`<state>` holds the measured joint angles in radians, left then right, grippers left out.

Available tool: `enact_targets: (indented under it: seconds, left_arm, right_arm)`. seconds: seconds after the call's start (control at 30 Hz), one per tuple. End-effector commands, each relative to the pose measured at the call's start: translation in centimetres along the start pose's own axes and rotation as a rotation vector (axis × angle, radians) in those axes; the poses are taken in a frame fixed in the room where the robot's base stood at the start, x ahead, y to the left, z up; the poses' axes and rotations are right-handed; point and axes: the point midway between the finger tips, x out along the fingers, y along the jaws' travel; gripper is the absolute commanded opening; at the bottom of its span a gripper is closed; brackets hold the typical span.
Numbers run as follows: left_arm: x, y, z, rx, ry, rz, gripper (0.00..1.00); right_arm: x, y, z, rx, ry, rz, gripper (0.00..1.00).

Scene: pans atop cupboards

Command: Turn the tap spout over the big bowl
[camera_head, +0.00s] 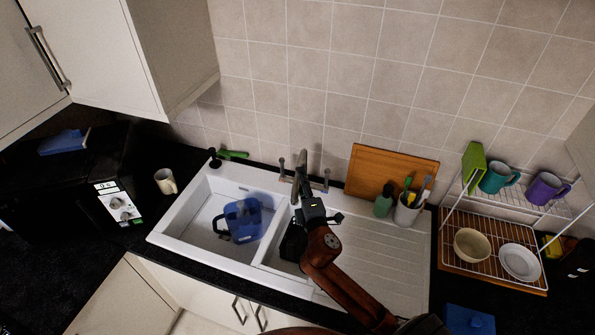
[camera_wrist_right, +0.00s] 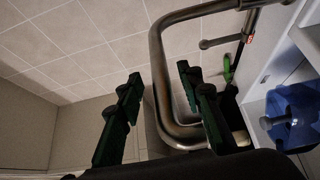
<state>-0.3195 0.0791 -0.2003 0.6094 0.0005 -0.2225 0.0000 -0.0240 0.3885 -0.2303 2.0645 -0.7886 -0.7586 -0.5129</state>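The metal tap (camera_head: 301,165) stands at the back of the white sink. Its spout points forward near the divider between the bowls, and its end is hard to make out behind my gripper. The big bowl (camera_head: 203,213) is on the left of the sink, with a blue jug (camera_head: 242,219) in it. My right gripper (camera_head: 303,198) is at the spout. In the right wrist view, its two dark fingers (camera_wrist_right: 160,76) are apart, with the bent spout pipe (camera_wrist_right: 157,55) showing between them. I cannot tell whether they touch it. My left gripper is not in view.
A cutting board (camera_head: 385,172), a green bottle (camera_head: 383,203) and a utensil pot (camera_head: 407,211) stand right of the tap. A dish rack (camera_head: 497,266) is farther right. A mug (camera_head: 166,181) stands left of the sink.

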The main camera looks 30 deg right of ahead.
Motion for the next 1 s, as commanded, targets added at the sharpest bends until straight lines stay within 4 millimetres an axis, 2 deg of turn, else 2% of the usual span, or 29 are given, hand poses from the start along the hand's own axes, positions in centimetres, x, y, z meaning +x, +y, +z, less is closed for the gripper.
enact_targets:
  seconds: [0.1, 0.2, 0.3, 0.37, 0.57, 0.8, 1.0]
  left_arm:
    - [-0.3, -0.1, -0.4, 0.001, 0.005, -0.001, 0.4]
    - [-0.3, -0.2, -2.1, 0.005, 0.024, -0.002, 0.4]
    - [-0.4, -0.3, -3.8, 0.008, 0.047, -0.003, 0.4]
    - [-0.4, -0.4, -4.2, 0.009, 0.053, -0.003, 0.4]
    - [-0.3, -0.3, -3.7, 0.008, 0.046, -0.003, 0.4]
    - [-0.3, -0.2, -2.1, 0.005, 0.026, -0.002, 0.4]
    - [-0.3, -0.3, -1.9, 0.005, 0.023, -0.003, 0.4]
  right_arm:
    - [1.7, 0.2, -0.1, 0.0, 0.001, 0.002, 0.34]
    - [2.6, 0.1, -0.1, 0.0, 0.002, 0.001, 0.34]
    - [3.1, 0.1, -0.1, 0.0, 0.002, 0.0, 0.34]
    - [3.2, 0.0, -0.1, 0.001, 0.002, 0.0, 0.34]
    - [3.2, 0.0, -0.1, 0.001, 0.002, 0.0, 0.34]
    - [3.2, 0.0, -0.1, 0.001, 0.002, 0.0, 0.18]
    - [3.2, 0.0, -0.1, 0.001, 0.002, 0.0, 0.04]
